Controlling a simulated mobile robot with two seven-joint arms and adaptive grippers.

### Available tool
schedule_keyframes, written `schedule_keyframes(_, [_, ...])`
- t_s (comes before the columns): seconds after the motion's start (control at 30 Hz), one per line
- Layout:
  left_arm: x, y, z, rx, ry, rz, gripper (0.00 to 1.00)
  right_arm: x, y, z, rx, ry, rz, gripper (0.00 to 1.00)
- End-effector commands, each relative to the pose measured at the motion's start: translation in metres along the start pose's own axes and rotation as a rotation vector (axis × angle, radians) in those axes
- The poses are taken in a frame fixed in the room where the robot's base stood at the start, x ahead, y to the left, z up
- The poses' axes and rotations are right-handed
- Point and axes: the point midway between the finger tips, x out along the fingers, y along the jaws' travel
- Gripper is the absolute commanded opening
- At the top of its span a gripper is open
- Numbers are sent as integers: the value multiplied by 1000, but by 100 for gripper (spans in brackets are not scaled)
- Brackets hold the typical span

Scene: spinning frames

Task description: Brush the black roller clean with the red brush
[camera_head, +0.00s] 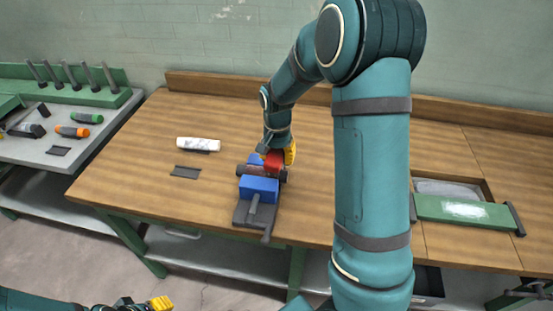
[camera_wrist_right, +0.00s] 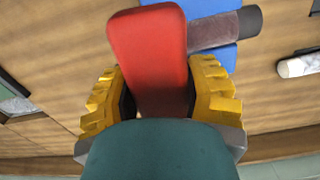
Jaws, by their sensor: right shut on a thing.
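The black roller (camera_head: 263,170) lies crosswise in a blue-jawed vise (camera_head: 259,189) on the wooden bench. Its middle looks brownish grey and its ends dark; it also shows in the right wrist view (camera_wrist_right: 215,32). My right gripper (camera_head: 283,155) is shut on the red brush (camera_head: 273,160), which fills the space between the yellow fingers in the wrist view (camera_wrist_right: 150,50). The brush is at the roller, overlapping part of it in the wrist view. I cannot tell whether they touch. My left gripper (camera_head: 150,304) is low at the bottom edge, away from the bench, and its jaws are unclear.
A white roller (camera_head: 198,145) and a small dark holder (camera_head: 186,172) lie left of the vise. A side table (camera_head: 45,160) at the left carries orange-banded and green-banded rollers and a peg rack. A green board (camera_head: 465,211) lies by a bench recess at the right.

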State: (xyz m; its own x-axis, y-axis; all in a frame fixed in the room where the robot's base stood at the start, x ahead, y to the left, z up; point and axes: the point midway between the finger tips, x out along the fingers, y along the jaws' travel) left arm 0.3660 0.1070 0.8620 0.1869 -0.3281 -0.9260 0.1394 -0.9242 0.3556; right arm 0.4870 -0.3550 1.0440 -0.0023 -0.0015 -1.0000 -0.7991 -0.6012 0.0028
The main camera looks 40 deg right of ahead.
Motion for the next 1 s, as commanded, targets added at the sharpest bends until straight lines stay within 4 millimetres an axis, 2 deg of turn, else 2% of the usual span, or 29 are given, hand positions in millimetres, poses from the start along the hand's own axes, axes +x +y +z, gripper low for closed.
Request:
schedule_keyframes(0.1, [-12,5,-1,1,-1,3,48,-15,1,-3,1,2,-1,14])
schedule_keyframes(0.5, [-40,13,-4,0,-2,8,48,-46,4,-10,-3,1,-1,14])
schedule_keyframes(1.0, [-40,13,-4,0,-2,8,48,-47,4,-10,-3,1,-1,14])
